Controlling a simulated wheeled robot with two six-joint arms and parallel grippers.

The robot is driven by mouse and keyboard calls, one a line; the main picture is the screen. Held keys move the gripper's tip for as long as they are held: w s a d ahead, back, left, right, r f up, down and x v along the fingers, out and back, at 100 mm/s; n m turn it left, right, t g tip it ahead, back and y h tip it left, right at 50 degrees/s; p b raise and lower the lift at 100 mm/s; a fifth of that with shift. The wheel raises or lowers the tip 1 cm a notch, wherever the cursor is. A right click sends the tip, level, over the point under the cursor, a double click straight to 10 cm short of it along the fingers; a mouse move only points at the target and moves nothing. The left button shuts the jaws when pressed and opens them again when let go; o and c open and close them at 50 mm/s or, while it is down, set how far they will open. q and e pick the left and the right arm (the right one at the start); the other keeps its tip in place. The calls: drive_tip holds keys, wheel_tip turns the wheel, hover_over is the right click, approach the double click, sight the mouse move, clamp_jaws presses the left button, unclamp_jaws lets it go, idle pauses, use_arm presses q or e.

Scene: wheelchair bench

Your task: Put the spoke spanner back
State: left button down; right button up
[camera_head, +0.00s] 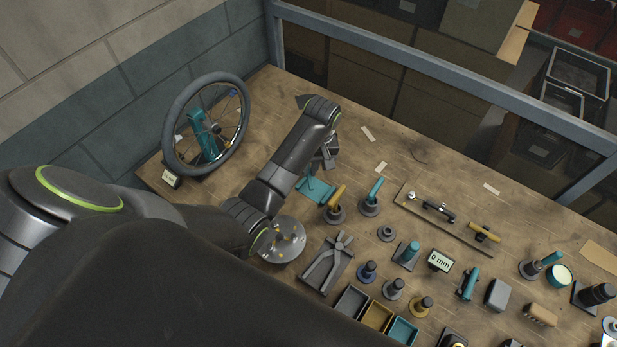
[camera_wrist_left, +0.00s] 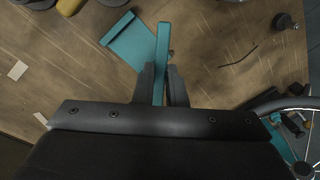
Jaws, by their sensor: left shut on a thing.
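My left gripper (camera_head: 328,158) is over the back left part of the bench, pointing down. In the left wrist view its two fingers (camera_wrist_left: 161,88) are shut on a slim teal bar, which looks like the spoke spanner (camera_wrist_left: 163,42). The bar sticks out beyond the fingertips. A flat teal plate (camera_head: 318,190) lies on the bench just below the gripper. It shows beside the bar in the left wrist view (camera_wrist_left: 132,44). I cannot tell whether the bar touches the plate. My right gripper is not in view.
A spoked wheel on a teal stand (camera_head: 205,135) is left of my arm. Round holders with a yellow handle (camera_head: 337,197) and a teal handle (camera_head: 375,189) stand right of the plate.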

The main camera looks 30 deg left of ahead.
use_arm(q)
drive_tip(key=w+r+n+h, duration=0.1)
drive_tip(key=n+h, duration=0.1)
drive_tip(key=n, duration=0.2)
hover_over(313, 193)
wheel_tip(313, 193, down, 4)
drive_tip(key=shift+n+h, duration=0.3)
drive_tip(key=shift+w+a+f, duration=0.1)
drive_tip(key=shift+a+f, duration=0.1)
drive_tip(key=shift+f, duration=1.15)
drive_tip(key=shift+w+a+f, duration=0.1)
drive_tip(key=shift+a+f, duration=0.05)
drive_tip(key=shift+f, duration=1.2)
drive_tip(key=shift+f, duration=0.1)
drive_tip(key=shift+f, duration=0.4)
drive_tip(key=c, duration=1.5)
unclamp_jaws()
drive_tip(key=shift+r, duration=0.1)
